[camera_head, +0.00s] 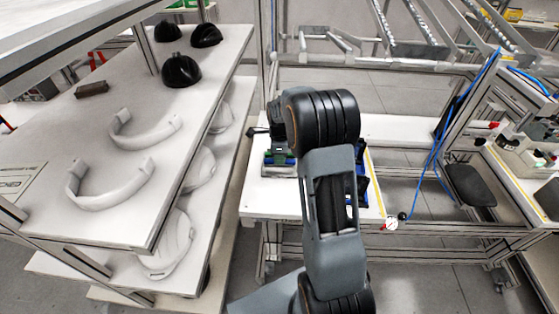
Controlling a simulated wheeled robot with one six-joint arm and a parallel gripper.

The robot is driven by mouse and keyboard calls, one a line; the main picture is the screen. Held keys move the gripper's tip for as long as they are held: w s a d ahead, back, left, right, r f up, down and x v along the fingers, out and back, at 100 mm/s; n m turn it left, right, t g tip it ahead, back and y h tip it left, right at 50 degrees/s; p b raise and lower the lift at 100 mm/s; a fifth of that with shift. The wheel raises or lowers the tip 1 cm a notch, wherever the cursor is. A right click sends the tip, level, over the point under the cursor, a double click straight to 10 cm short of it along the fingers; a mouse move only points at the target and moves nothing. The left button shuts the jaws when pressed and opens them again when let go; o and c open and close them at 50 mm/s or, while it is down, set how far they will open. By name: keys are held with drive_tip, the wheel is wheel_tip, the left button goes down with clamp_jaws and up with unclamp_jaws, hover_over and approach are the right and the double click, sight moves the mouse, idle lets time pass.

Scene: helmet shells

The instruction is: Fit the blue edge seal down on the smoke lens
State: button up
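My arm reaches forward over the white work table (285,206) and hides much of it. The end of my arm, with my gripper (279,142), shows only in part left of the arm's big dark joint. Its fingers cannot be made out. Blue parts (282,159) lie low beside it on the table, and more blue (361,186) shows right of the arm. I cannot tell whether either is the edge seal or part of a fixture. The smoke lens cannot be made out.
A white shelf (200,120) at left holds black domes (181,71), a small brown block (91,89) and white curved bands (110,187). White shells (172,245) lie on lower tiers. A blue cable (437,150) hangs from the metal frame at right.

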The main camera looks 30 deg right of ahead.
drive_tip(key=shift+f, duration=0.6)
drive_tip(key=shift+c, duration=0.2)
clamp_jaws()
drive_tip(key=shift+r, duration=0.15)
